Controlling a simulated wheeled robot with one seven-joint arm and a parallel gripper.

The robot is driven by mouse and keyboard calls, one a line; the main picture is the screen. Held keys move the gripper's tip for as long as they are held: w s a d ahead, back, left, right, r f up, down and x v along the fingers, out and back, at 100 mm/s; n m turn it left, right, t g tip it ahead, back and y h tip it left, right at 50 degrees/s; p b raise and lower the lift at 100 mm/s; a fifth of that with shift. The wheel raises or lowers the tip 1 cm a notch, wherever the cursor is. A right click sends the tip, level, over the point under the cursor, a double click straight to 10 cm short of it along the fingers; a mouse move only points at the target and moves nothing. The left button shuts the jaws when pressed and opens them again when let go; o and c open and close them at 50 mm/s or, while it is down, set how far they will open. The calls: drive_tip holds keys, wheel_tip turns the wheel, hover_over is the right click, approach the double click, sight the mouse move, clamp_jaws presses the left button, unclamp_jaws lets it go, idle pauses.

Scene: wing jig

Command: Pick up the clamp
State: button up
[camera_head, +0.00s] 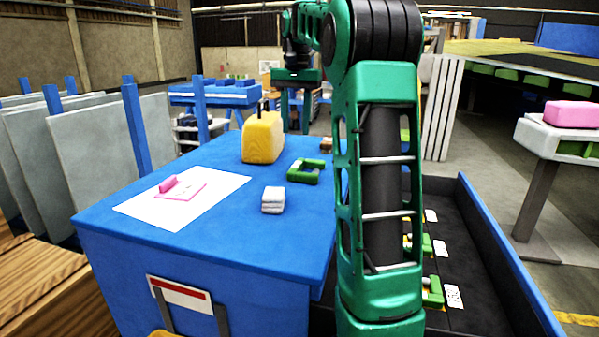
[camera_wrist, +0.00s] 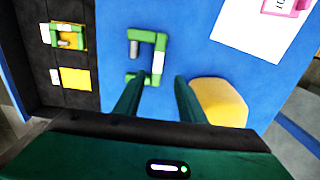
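A green C-shaped clamp (camera_head: 304,171) lies on the blue table (camera_head: 240,258), just left of my arm in the head view. In the wrist view the clamp (camera_wrist: 160,42) lies ahead of the fingertips, with a white label on its right side. My gripper (camera_wrist: 157,84) is open and empty, its two green fingers apart and pointing toward the clamp. The lower end of the clamp shows near the left fingertip; I cannot tell whether they touch. In the head view my gripper (camera_head: 295,118) hangs at the table's far side, behind the clamp.
A yellow canister-like object (camera_head: 262,140) stands close by the clamp; it is beside the right finger in the wrist view (camera_wrist: 220,100). A white stack (camera_head: 273,200) and a paper sheet (camera_head: 215,195) with pink pieces lie on the table. A dark tray (camera_head: 475,300) holds more green clamps.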

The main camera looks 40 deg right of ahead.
sight(296, 164)
drive_tip(key=shift+s+d+f, duration=0.1)
drive_tip(key=shift+s+f, duration=0.05)
drive_tip(key=shift+f, duration=5.3)
drive_tip(key=shift+c, duration=0.5)
clamp_jaws()
